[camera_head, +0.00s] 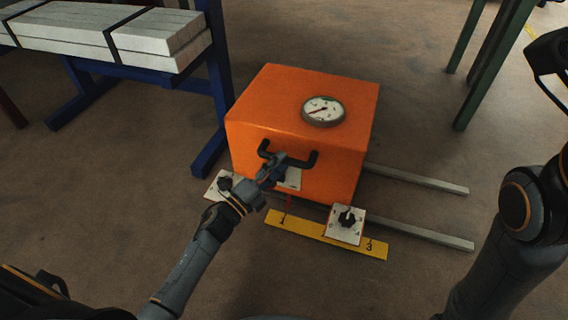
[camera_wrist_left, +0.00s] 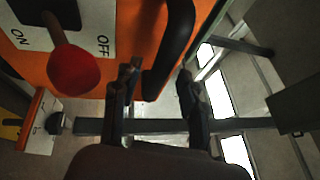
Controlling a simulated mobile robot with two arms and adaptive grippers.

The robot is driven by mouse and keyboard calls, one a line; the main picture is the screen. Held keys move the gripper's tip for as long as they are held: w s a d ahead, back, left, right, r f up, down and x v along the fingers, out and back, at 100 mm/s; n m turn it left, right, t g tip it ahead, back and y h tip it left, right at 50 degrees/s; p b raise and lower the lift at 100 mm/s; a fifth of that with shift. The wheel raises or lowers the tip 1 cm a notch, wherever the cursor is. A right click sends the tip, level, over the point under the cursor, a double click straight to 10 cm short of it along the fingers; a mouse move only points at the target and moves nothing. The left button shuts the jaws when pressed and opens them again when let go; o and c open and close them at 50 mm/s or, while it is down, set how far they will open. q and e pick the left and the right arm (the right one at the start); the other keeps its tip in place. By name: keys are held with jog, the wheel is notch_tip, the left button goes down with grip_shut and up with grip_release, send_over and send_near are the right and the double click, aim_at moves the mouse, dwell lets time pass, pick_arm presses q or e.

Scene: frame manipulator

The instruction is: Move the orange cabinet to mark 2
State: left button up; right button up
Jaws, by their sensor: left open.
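The orange cabinet (camera_head: 300,95) stands on rails, with a round gauge (camera_head: 323,111) on top and a black handle (camera_head: 313,160) on its front. My left gripper (camera_head: 281,164) is at this handle. In the left wrist view my left gripper (camera_wrist_left: 160,88) is open, and the black handle (camera_wrist_left: 177,45) reaches down toward the gap between its fingers. I cannot tell whether they touch. A yellow strip (camera_head: 290,226) on the floor shows marks 1 and 3. A red pointer (camera_head: 289,202) on the cabinet is near mark 1. I cannot see mark 2.
A white plate with a black knob (camera_head: 347,222) sits by the strip, another (camera_head: 224,184) at the left. A red-knobbed ON/OFF lever (camera_wrist_left: 74,70) is close to my left gripper. A blue rack (camera_head: 205,155) stands left.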

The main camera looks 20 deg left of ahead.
aim_at(300, 144)
pick_arm(q)
jog(key=shift+x, duration=1.25)
grip_shut()
